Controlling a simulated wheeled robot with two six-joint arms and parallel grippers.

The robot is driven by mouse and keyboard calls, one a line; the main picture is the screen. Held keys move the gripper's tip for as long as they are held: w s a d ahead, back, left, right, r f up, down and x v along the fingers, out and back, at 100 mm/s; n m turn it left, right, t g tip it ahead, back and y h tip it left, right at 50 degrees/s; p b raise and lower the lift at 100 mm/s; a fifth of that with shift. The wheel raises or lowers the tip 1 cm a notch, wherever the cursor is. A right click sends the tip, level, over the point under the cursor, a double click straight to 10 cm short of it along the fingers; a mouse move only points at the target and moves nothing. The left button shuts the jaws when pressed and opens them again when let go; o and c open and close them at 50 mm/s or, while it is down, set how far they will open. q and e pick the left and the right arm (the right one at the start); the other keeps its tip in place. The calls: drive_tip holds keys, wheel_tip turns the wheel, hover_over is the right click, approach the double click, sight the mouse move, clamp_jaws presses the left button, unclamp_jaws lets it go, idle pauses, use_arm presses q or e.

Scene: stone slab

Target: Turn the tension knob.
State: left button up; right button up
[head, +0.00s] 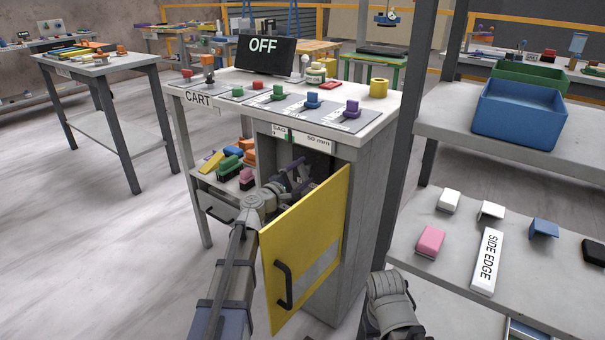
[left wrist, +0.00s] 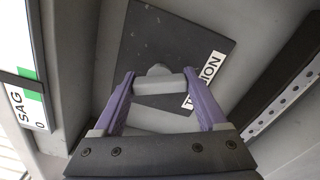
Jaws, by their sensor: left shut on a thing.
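The tension knob (left wrist: 158,82) is a light grey bar with a rounded top on a dark square plate (left wrist: 205,40) inside the cart's cabinet. A white label on the plate, partly covered, ends in "ION". My left gripper (left wrist: 157,88) has its purple fingers on both ends of the bar and is shut on it. In the head view my left gripper (head: 296,174) reaches into the cabinet behind the open yellow door (head: 318,225), and the knob is hidden there. My right gripper is not in view.
The cabinet carries a sag gauge label (head: 279,132), also in the left wrist view (left wrist: 18,85). The yellow door stands open close beside my left arm. An "OFF" display (head: 265,48) and several coloured knobs stand on the cart top. A shelf (head: 470,130) stands at right.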

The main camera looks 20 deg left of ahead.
use_arm(q)
drive_tip(key=shift+m, duration=0.5)
drive_tip(key=o, duration=1.3)
drive_tip(key=shift+s, duration=0.1)
drive_tip(key=v, duration=0.7)
drive_tip(key=shift+s, duration=0.3)
drive_tip(key=shift+a+r, duration=0.1)
